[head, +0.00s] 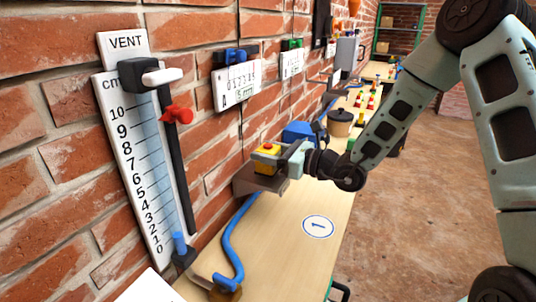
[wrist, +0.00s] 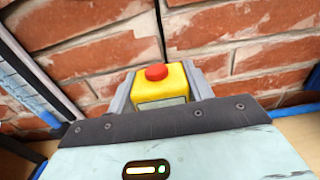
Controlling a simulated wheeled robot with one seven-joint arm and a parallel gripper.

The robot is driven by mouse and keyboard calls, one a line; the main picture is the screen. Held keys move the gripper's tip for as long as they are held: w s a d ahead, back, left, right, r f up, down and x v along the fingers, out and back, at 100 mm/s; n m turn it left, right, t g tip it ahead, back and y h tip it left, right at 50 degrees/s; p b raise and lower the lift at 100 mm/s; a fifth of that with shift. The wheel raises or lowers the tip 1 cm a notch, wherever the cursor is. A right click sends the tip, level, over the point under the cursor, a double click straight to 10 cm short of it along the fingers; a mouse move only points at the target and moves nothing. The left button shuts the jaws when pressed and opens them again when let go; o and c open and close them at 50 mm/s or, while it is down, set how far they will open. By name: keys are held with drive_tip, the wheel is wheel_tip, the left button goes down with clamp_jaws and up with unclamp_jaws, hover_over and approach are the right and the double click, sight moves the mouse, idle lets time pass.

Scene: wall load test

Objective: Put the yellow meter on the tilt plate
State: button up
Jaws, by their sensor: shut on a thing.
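The yellow meter (head: 267,153) is a small yellow box with a red button on top, held upright between the fingers of my gripper (head: 283,160). In the wrist view the meter (wrist: 163,90) sits between both grey fingers, its red button up and a small display facing the camera. The likely tilt plate is a grey-brown metal plate (head: 260,181) by the brick wall at the bench's left edge. The meter is directly over it or on it; I cannot tell whether they touch. My fingers cover part of the plate, and the wrist view hides it.
The wooden bench (head: 290,235) has clear room around a round "1" label (head: 318,226). A blue hose (head: 230,238) runs along its left side. A vent gauge (head: 140,150) hangs on the wall.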

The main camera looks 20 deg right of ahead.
drive_tip(key=shift+f, duration=0.3)
drive_tip(key=shift+f, duration=0.15)
drive_tip(key=o, duration=1.2)
